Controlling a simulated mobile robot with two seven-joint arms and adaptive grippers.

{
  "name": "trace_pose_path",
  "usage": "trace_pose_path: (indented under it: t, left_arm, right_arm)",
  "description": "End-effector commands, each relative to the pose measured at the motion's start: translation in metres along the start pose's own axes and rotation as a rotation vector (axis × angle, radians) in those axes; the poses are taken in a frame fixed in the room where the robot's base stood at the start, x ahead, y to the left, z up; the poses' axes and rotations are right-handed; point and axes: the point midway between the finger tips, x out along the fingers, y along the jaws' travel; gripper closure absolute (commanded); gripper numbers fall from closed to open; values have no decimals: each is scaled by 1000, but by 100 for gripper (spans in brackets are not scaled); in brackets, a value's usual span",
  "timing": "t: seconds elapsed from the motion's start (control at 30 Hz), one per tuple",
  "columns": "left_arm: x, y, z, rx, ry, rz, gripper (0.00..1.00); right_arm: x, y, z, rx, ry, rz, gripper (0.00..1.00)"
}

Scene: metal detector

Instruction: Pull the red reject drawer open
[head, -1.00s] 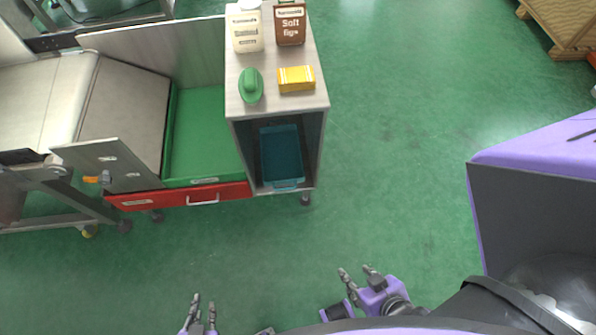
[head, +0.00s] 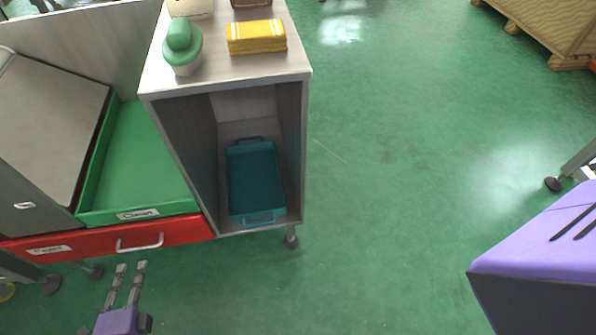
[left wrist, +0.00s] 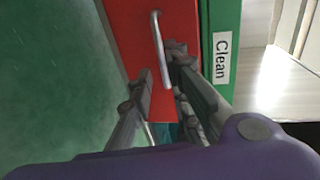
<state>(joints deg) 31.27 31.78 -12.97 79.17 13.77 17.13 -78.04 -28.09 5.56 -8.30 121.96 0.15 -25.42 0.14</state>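The red reject drawer (head: 185,231) is shut, flush below the green tray labelled Clean (head: 150,150). A pale bar handle (head: 140,243) is on its front. The drawer front (left wrist: 125,25) and handle (left wrist: 161,50) also show in the left wrist view. My left gripper (head: 130,266) is open, just in front of and below the handle in the head view. In the left wrist view its fingers (left wrist: 160,62) are spread, with the handle running close between the tips; I cannot tell whether they touch it. My right gripper is not in view.
A grey cabinet (head: 305,150) stands right of the drawer, holding a teal bin (head: 255,180). A conveyor (head: 45,115) is at left.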

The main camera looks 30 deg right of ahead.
Motion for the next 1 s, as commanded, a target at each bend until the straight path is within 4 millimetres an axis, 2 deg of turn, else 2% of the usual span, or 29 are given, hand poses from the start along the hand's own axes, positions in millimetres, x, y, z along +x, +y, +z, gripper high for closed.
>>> trace_pose_path:
  t: [0.27, 0.53, 0.7, 0.93, 1.0]
  left_arm:
    - [36, 0, 2, 20, 3, -11, 83]
    - [74, 0, 3, 18, 1, -9, 83]
    - [83, -1, 2, 19, 2, -9, 83]
    - [83, -2, 2, 19, 2, -9, 83]
    - [83, -2, 2, 19, 1, -9, 92]
  right_arm:
    - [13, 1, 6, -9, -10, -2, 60]
    - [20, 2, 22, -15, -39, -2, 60]
    - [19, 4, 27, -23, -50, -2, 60]
    - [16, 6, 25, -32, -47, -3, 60]
    - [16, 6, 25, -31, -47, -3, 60]
